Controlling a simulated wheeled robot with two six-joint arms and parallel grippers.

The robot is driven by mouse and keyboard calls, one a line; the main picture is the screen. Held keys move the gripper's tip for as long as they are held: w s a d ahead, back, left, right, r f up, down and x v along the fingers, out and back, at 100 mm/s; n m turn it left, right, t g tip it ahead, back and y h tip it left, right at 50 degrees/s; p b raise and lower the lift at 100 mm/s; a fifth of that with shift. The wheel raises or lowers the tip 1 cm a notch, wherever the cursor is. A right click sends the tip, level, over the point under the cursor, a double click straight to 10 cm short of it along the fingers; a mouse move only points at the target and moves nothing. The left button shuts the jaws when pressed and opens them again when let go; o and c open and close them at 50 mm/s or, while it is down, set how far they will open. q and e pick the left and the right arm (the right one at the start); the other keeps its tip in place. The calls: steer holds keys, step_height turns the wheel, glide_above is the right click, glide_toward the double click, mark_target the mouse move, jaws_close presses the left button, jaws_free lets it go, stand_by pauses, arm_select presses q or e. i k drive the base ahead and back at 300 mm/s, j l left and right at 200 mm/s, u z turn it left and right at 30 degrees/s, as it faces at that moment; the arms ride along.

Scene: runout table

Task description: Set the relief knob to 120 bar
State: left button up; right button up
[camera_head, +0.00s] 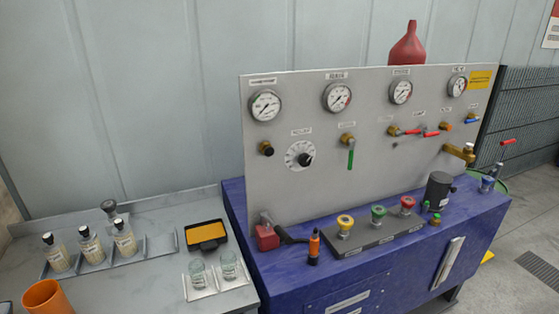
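A black knob (306,160) sits on a round white dial plate (293,151) with a scale, at the left middle of the upright grey panel (375,180). A small label (301,132) is above it; its lettering and the scale numbers are too small to read. I cannot tell the knob's exact setting. A pressure gauge (265,105) with a white face is above and left of the knob. Neither of my grippers shows in this view, and nothing touches the knob.
More gauges (337,97) line the panel top. A green-handled valve (350,153) hangs right of the knob, and a small black knob (266,149) is left. The blue bench (285,285) holds a red block (267,236), an orange bottle (314,246) and colored knobs (379,213). Bottles (91,245) stand left.

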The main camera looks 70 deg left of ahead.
mark_target(305, 160)
steer(key=k+j+u, duration=0.1)
steer(key=k+u, duration=0.2)
steer(key=u, duration=1.6)
steer(key=i+u, duration=0.1)
steer(key=i, duration=0.4)
steer(key=k, duration=0.65)
